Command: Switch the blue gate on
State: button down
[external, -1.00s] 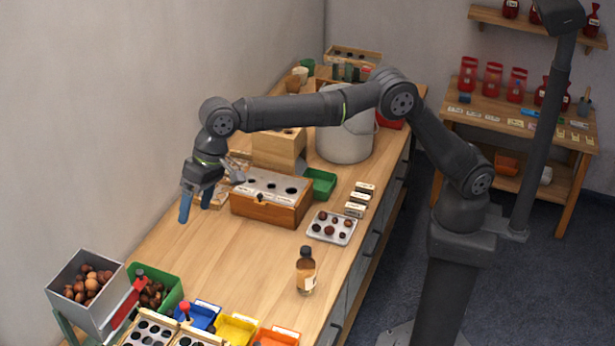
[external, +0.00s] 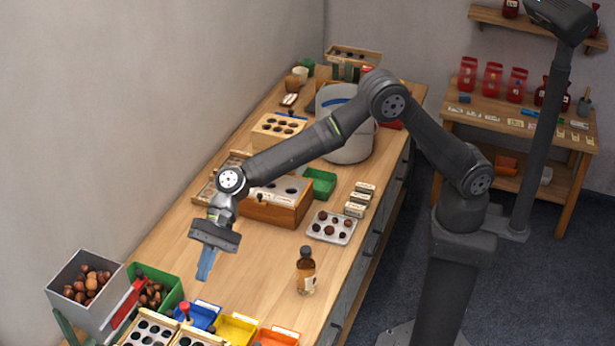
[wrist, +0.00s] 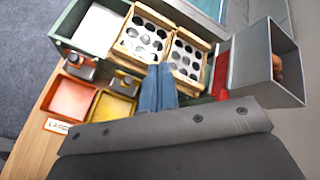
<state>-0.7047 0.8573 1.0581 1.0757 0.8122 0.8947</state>
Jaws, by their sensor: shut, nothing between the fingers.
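A blue bin (external: 203,315) stands at the near end of the bench in the external view, left of a yellow bin (external: 237,329). A red-knobbed lever (external: 185,308) stands at its left side; I cannot tell which way it is set. My gripper (external: 204,276) is shut and empty, pointing down above the bench behind the blue bin. In the wrist view the blue fingers (wrist: 157,78) are together, pointing toward the perforated trays (wrist: 144,38). The blue bin is not visible there, apparently hidden by my gripper. The yellow bin (wrist: 112,108) shows left of the fingers.
A metal hopper of chestnuts (external: 85,263) with a red part (external: 122,303) and a green bin (external: 172,280) stand at left. An orange bin (external: 275,337) lies right of the yellow one.

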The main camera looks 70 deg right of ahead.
jog(key=w+d+f+m+t, duration=0.1)
jog(key=d+f+m+t, duration=0.1)
jog(key=d+f+m, duration=0.2)
jog(key=w+d+f+m+t+h, duration=0.1)
jog(key=d+f+m, duration=0.4)
jog(key=f+m, duration=0.5)
jog(key=shift+w+d+f+t, duration=0.2)
jog(key=shift+w+t, duration=0.3)
jog(key=shift+t, duration=0.6)
jog(key=shift+a, duration=0.1)
send_near(174, 318)
jog(key=shift+x, duration=3)
jog(key=shift+s, duration=0.1)
